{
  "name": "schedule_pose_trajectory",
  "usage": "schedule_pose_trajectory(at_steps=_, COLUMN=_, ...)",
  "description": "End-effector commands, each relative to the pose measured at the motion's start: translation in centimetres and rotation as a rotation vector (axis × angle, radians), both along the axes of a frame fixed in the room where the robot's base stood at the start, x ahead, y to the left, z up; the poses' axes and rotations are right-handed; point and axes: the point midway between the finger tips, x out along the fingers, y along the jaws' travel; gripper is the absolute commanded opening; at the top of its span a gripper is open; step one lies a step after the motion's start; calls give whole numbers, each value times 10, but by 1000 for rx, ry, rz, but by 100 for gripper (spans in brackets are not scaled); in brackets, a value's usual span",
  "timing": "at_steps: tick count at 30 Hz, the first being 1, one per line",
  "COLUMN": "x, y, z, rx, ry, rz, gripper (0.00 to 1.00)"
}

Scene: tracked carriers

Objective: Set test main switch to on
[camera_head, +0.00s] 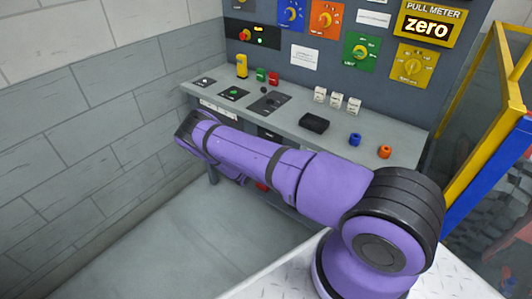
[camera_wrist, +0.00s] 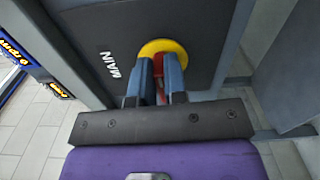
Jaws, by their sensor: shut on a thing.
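The main switch shows in the wrist view as a round yellow plate (camera_wrist: 165,45) with a red handle (camera_wrist: 159,65) at its middle. It sits on a dark grey panel with the white label MAIN beside it. My gripper (camera_wrist: 160,70) has its two blue-grey fingers on either side of the red handle, shut on it. The fingers hide most of the handle, and I cannot tell whether it stands at on or off. In the head view my purple arm reaches left across the bench front. The fingers and the main switch cannot be made out there.
A grey bench (camera_head: 390,133) carries small switch boxes, a black box (camera_head: 314,123) and blue and orange knobs. Coloured dial panels and a yellow PULL METER sign (camera_head: 429,24) reading zero stand behind. A block wall (camera_head: 90,130) is at left. Yellow and blue rails (camera_head: 490,165) are at right.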

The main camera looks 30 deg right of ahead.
Motion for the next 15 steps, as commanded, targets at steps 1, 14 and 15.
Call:
schedule_pose_trajectory(at_steps=1, x=0, y=1, z=-1, rx=6, ry=-16, rz=2, gripper=0)
schedule_pose_trajectory(at_steps=14, x=0, y=2, z=-2, rx=28, ry=-74, rz=2, gripper=0)
schedule_pose_trajectory(at_steps=15, x=0, y=2, z=-2, rx=28, ry=-74, rz=2, gripper=0)
